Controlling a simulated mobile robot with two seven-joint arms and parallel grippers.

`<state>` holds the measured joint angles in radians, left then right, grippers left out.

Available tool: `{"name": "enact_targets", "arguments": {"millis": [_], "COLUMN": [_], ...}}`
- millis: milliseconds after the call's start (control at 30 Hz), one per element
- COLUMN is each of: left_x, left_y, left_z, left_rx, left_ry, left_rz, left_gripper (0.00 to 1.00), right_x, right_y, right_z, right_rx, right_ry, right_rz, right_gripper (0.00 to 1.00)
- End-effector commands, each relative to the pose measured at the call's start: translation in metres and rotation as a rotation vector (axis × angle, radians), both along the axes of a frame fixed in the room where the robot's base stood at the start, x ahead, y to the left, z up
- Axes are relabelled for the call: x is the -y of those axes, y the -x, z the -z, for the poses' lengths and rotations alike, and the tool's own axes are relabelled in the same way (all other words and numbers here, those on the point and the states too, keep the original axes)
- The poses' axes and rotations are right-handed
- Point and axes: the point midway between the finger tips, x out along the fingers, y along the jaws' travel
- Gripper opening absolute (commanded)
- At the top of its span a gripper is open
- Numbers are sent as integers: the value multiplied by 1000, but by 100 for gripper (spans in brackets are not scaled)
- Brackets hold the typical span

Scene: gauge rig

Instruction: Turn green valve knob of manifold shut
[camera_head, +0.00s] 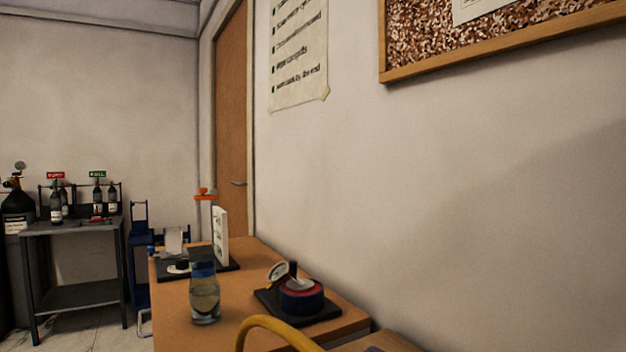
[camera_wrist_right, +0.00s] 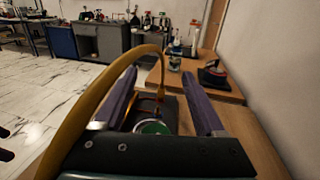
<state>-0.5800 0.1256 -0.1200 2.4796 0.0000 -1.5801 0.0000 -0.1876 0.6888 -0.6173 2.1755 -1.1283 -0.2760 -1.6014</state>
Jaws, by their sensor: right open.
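In the right wrist view, a round green part with a pale rim (camera_wrist_right: 153,128), which looks like the green valve knob, sits low in the middle. It is partly hidden by my gripper's body. The dark manifold block (camera_wrist_right: 168,104) shows just beyond it. My right gripper (camera_wrist_right: 159,74) is open, with one finger on each side of the green part and the manifold. I cannot tell whether the fingers touch either. The head view shows neither the knob nor any gripper; my left gripper is not in view.
A yellow hose (camera_wrist_right: 92,92) arches over the left finger to the manifold; part of it shows in the head view (camera_head: 275,323). On the wooden table (camera_head: 247,281) stand a glass jar (camera_head: 205,300) and a gauge device on a black base (camera_head: 301,297). The wall closes the right side.

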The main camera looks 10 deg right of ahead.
Motion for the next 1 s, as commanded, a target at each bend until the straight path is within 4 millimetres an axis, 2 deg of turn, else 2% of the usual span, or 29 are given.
{"name": "enact_targets", "arguments": {"millis": [33, 200, 400, 500, 700, 1000], "left_x": [0, 1, 2, 3, 3, 2], "left_y": [0, 0, 0, 0, 0, 0], "left_z": [-23, -55, -82, -90, -96, -95], "left_rx": [0, 1, 1, 1, 1, 1], "left_ry": [0, 3, 8, 10, 10, 8], "left_rz": [0, -2, -6, -6, -6, -6], "left_gripper": [72, 72, 72, 72, 72, 72], "right_x": [0, 0, 0, 0, 0, 0], "right_y": [0, 0, 0, 0, 0, 0], "right_z": [-27, -73, -118, -133, -147, -147], "right_rx": [3, 3, 4, 3, 1, 0], "right_ry": [2, 2, 1, 1, 1, 1], "right_rz": [-2, -3, -1, -1, -1, 0], "right_gripper": [72, 72, 72, 72, 72, 72]}}
